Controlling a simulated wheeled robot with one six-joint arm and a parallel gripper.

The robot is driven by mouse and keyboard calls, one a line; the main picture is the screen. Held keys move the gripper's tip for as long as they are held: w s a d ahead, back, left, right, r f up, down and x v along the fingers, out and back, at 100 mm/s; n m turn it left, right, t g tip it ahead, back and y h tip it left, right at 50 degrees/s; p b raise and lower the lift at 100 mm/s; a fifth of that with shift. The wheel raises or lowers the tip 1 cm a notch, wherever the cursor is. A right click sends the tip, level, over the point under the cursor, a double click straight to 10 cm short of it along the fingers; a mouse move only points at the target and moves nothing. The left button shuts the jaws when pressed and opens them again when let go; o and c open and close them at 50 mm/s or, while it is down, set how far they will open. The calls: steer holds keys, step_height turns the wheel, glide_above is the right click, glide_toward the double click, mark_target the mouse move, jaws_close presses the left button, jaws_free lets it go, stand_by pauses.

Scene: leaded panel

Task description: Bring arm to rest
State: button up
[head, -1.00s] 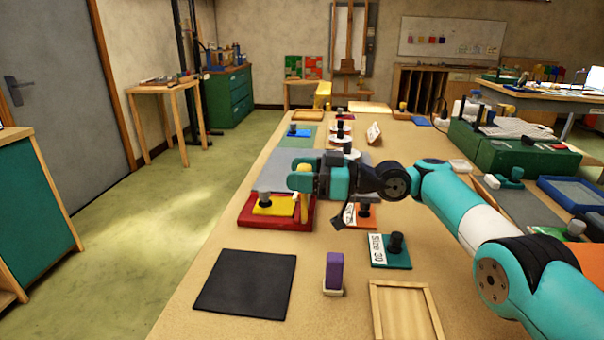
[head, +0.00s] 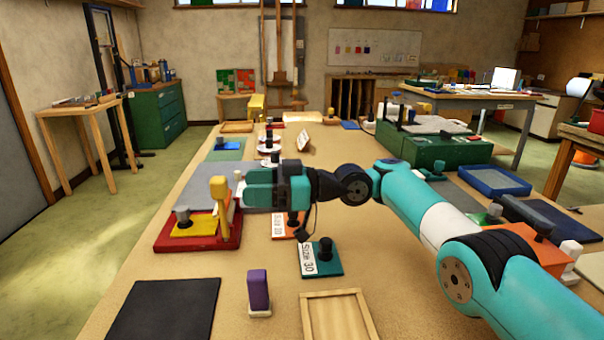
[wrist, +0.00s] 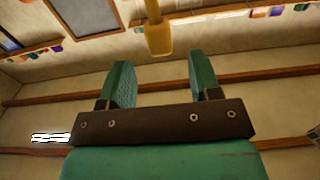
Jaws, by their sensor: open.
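My gripper (head: 246,188) is open over the table in the head view, at the end of my teal arm reaching in from the right. In the wrist view its two teal fingers (wrist: 160,82) stand apart with nothing between them. A yellow handle (head: 219,198) stands upright at the right end of the red tray (head: 170,242), just left of my fingertips. A yellow shaft-like thing, probably that handle, shows beyond the fingers in the wrist view (wrist: 158,35), apart from them.
A yellow plate with a grey knob (head: 182,218) sits on the red tray. Nearby are a teal block (head: 328,262), a purple block (head: 258,290), a black mat (head: 165,310) and a wooden frame (head: 307,318). A green case (head: 440,150) stands behind my arm.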

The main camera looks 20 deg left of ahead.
steer(key=shift+w+r, duration=0.1)
steer(key=w+d+r+m+t+h+p, duration=0.2)
steer(key=w+d+r+m+t+h, duration=0.15)
steer(key=d+r+m+t, duration=0.45)
steer(key=s+d+r+m+h, duration=0.1)
steer(key=s+d+r+h, duration=0.2)
steer(key=d, duration=0.5)
steer(key=s+d+f+m+h+p, duration=0.1)
steer(key=s+d+f+m+h, duration=0.2)
steer(key=s+d, duration=0.8)
steer(key=s+d+f+m+g+h+p, duration=0.1)
steer(key=s+d+f+m+h, duration=0.2)
steer(key=s+d, duration=0.8)
steer(key=s+f, duration=0.1)
steer(key=s, duration=0.2)
steer(key=shift+d+f+p, duration=0.15)
steer(key=shift+f+p, duration=0.1)
steer(key=shift+p, duration=0.05)
steer(key=shift+a, duration=0.2)
